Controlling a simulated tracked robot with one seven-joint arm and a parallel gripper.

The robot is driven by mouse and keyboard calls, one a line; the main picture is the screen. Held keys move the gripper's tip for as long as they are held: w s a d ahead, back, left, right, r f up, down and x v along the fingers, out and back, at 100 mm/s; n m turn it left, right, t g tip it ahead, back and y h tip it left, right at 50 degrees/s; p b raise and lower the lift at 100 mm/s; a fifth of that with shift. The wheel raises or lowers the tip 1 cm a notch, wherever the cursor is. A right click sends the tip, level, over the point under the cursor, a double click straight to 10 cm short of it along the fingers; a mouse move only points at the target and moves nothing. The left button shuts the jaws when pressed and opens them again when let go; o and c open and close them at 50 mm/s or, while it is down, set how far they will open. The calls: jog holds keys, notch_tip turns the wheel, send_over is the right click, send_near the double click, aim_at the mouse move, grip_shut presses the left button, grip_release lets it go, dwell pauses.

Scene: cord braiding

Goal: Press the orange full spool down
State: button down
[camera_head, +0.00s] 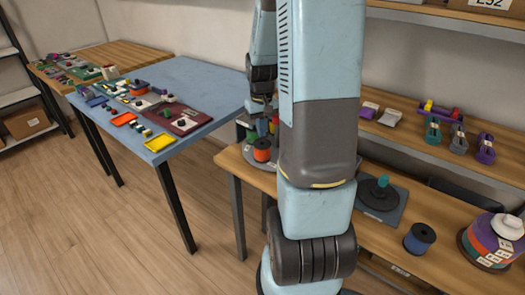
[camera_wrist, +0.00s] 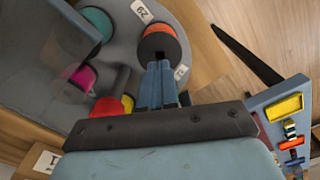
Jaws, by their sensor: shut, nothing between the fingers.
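The orange full spool (camera_wrist: 159,32) has a dark hub and stands on a grey round plate (camera_wrist: 120,14); it also shows in the head view (camera_head: 262,152), left of my arm. My gripper (camera_wrist: 158,66) is shut and empty, its fingertips at the near edge of the orange spool in the wrist view. In the head view, my gripper (camera_head: 262,108) is above the spools and partly hidden by my arm. Whether the fingertips touch the spool, I cannot tell.
Teal (camera_wrist: 97,22), pink (camera_wrist: 82,77), red (camera_wrist: 108,106) and yellow (camera_wrist: 127,102) spools share the plate. A blue table (camera_head: 205,82) with trays stands to the left. A blue spool (camera_head: 420,238) and a stacked coloured drum (camera_head: 492,240) stand on the wooden bench at right.

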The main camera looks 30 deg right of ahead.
jog(key=shift+r, duration=2.65)
jog(key=s+a+r+n+t, duration=0.2)
jog(key=s+a+r+t, duration=0.3)
jog(key=s+a+r, duration=1.1)
jog(key=shift+s+a+r+t, duration=0.3)
jog(key=shift+s+r, duration=0.3)
jog(key=shift+s, duration=0.25)
